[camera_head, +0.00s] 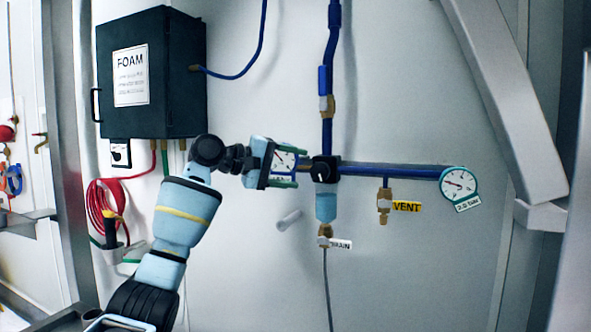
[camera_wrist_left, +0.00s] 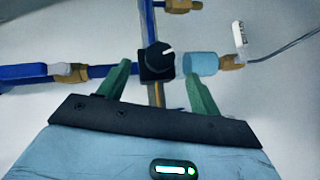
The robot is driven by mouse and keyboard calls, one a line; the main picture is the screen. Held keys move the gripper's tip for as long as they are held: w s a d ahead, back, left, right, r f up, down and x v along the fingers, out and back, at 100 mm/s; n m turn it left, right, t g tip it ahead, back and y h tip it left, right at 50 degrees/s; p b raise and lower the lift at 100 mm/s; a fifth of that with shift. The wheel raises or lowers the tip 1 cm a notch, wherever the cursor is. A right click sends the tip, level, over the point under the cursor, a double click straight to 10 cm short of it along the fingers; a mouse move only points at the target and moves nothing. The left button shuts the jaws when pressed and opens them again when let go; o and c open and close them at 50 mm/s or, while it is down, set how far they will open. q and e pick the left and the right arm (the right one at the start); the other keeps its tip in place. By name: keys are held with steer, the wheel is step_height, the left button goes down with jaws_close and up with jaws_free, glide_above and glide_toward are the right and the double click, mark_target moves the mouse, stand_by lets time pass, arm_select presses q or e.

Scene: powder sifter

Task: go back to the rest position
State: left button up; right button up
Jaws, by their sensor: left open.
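My left gripper (camera_head: 290,172) is open in the head view, its green fingers pointing right toward a black knob block (camera_head: 325,170) on the blue pipes. In the left wrist view the two green fingertips (camera_wrist_left: 158,80) stand apart, with the black knob (camera_wrist_left: 158,56) beyond and between them. Nothing shows between the fingers; I cannot tell whether they touch the block. The light-blue bowl (camera_head: 326,206) hangs under the block and also shows in the left wrist view (camera_wrist_left: 200,64). My right gripper is in neither view.
A dial gauge (camera_head: 285,160) sits partly behind my left gripper. A second gauge (camera_head: 459,184) ends the pipe at right. A brass vent fitting (camera_head: 384,203) hangs between. A black FOAM box (camera_head: 152,75) and red hose (camera_head: 100,205) are at left. A grey beam (camera_head: 500,90) slants at right.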

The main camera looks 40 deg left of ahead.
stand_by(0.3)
arm_select(q)
steer(key=s+d+f+m+g+y, duration=0.15)
steer(key=d+f, duration=0.25)
steer(key=f, duration=0.9)
steer(key=s+d+f+m+g+y, duration=0.1)
steer(key=d+f+m+g, duration=0.3)
steer(key=f, duration=0.8)
steer(key=s+d+f+g+y, duration=0.1)
steer(key=d+f, duration=0.4)
steer(key=f, duration=0.8)
steer(key=s+d+f+m+g+y, duration=0.1)
steer(key=s+d+f+m, duration=0.15)
steer(key=s+f, duration=0.7)
steer(key=s+d+f+m+g+y, duration=0.15)
steer(key=s+d+f, duration=0.25)
steer(key=s+f, duration=0.5)
steer(key=s+d+f+m+g+y, duration=0.2)
steer(key=s, duration=2.1)
steer(key=w+d+f+t+h, duration=0.2)
steer(key=w+f+t, duration=0.4)
steer(key=f, duration=0.4)
steer(key=shift+w+t, duration=0.4)
steer(key=shift+t, duration=0.1)
